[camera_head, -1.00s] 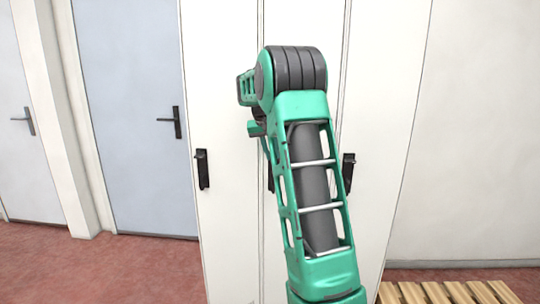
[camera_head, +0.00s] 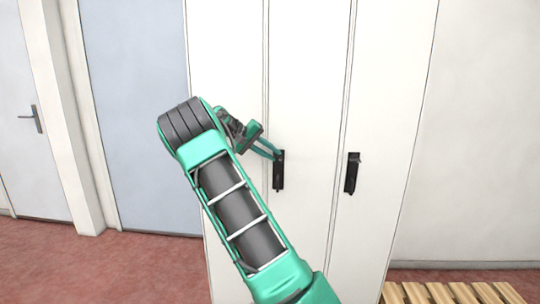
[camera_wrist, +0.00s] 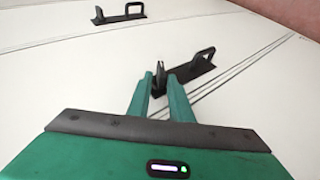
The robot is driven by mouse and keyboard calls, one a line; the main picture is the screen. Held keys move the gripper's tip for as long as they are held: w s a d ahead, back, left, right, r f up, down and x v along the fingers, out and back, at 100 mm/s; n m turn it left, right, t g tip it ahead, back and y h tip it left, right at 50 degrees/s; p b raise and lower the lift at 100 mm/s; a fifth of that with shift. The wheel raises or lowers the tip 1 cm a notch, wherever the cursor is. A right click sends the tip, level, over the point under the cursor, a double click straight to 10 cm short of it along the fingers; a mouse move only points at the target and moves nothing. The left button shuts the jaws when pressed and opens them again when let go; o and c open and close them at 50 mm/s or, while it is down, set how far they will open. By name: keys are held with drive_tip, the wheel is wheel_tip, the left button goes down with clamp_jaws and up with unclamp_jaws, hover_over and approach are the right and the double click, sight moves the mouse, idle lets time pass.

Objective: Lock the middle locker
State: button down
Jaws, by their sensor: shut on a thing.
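Three tall white locker doors stand side by side. The middle locker (camera_head: 308,100) has a black latch plate (camera_head: 278,178) near its left edge, which also shows in the wrist view (camera_wrist: 195,69). A small black upright knob (camera_wrist: 160,72) stands at one end of that plate. My gripper (camera_head: 277,156) reaches in from the left at the top of the plate. In the wrist view its two green fingers (camera_wrist: 160,82) are on either side of the knob and shut on it. The fingers partly hide the knob and that end of the plate.
The right locker (camera_head: 392,100) has its own black latch (camera_head: 352,172). My arm hides the left locker's latch. A blue door (camera_head: 135,90) is to the left. A slatted wooden bench (camera_head: 455,293) is at lower right, beside the bare wall.

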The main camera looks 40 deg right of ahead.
drive_tip(key=shift+w+a+f+n+g+h, duration=0.1)
drive_tip(key=shift+f+n+g+h, duration=0.35)
drive_tip(key=shift+g+h, duration=0.45)
drive_tip(key=shift+f+n+g+h, duration=0.35)
drive_tip(key=shift+f+g+h, duration=0.2)
drive_tip(key=shift+h, duration=0.55)
drive_tip(key=shift+w+a+f+n+g+h, duration=0.1)
drive_tip(key=shift+f+n+g+h, duration=0.3)
drive_tip(key=shift+g+h, duration=0.5)
drive_tip(key=shift+s+d, duration=0.1)
drive_tip(key=c, duration=2)
unclamp_jaws()
drive_tip(key=shift+o, duration=0.7)
drive_tip(key=shift+r, duration=0.1)
drive_tip(key=shift+w+r, duration=0.1)
drive_tip(key=shift+w, duration=0.15)
drive_tip(key=shift+w, duration=0.1)
